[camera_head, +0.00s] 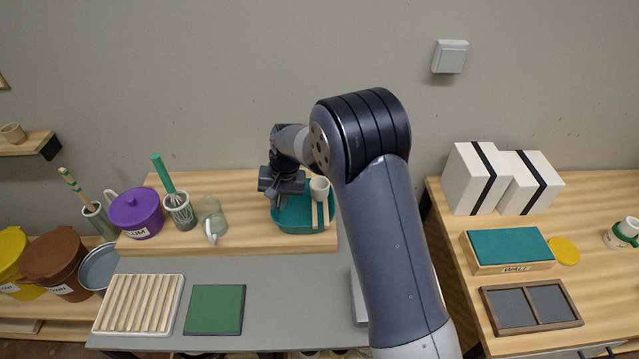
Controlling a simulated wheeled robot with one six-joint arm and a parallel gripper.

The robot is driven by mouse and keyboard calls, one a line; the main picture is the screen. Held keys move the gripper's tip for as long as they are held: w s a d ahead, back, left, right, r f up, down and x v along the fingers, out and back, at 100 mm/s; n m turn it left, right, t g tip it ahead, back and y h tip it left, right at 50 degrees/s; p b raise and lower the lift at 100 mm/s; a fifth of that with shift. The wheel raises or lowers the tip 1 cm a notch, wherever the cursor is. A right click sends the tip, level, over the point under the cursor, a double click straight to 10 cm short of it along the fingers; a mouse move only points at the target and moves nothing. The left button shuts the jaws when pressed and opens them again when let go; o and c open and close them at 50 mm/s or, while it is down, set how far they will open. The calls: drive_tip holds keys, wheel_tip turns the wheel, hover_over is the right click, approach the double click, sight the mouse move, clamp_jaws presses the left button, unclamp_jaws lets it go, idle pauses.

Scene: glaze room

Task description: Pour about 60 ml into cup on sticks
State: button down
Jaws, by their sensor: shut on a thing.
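A small cream cup (319,188) stands upright on two pale wooden sticks (326,214), which lie across a teal basin (290,226) on the raised wooden shelf. My gripper (283,188) is over the left part of the basin, just left of the cup. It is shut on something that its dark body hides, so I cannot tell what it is. A clear greenish jug (211,215) with a pale handle stands upright on the shelf, left of the basin and apart from my gripper. The liquid level in the cup is too small to tell.
A purple lidded pot (136,213) and a whisk holder (180,212) stand left of the jug. A slatted rack (139,304) and green mat (215,310) lie in front. White boxes (475,180) and a teal-topped box (508,248) are on the right table. My arm hides the middle.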

drive_tip(key=shift+w+d+y, duration=0.1)
drive_tip(key=shift+d+y, duration=0.2)
drive_tip(key=d+y+b, duration=0.1)
drive_tip(key=y+b, duration=0.1)
drive_tip(key=b, duration=0.2)
drive_tip(key=d+r+y+b, duration=0.1)
drive_tip(key=y+b, duration=0.5)
drive_tip(key=b, duration=0.1)
drive_tip(key=shift+d+r+b, duration=0.15)
drive_tip(key=shift+d+b, duration=0.15)
drive_tip(key=shift+d, duration=0.1)
drive_tip(key=shift+r+y, duration=0.3)
drive_tip(key=shift+y, duration=0.1)
drive_tip(key=shift+d+r+y+b, duration=0.2)
drive_tip(key=shift+r+y+b, duration=0.5)
drive_tip(key=shift+y, duration=0.6)
drive_tip(key=shift+d+f+b, duration=0.15)
drive_tip(key=shift+d+b, duration=0.1)
drive_tip(key=shift+b, duration=0.55)
idle(0.4)
drive_tip(key=shift+f+y+b, duration=0.1)
drive_tip(key=shift+y+b, duration=0.4)
drive_tip(key=shift+b, duration=0.05)
drive_tip(key=shift+d+f+y+b, duration=0.15)
drive_tip(key=shift+y+b, duration=0.25)
drive_tip(key=shift+b, duration=0.5)
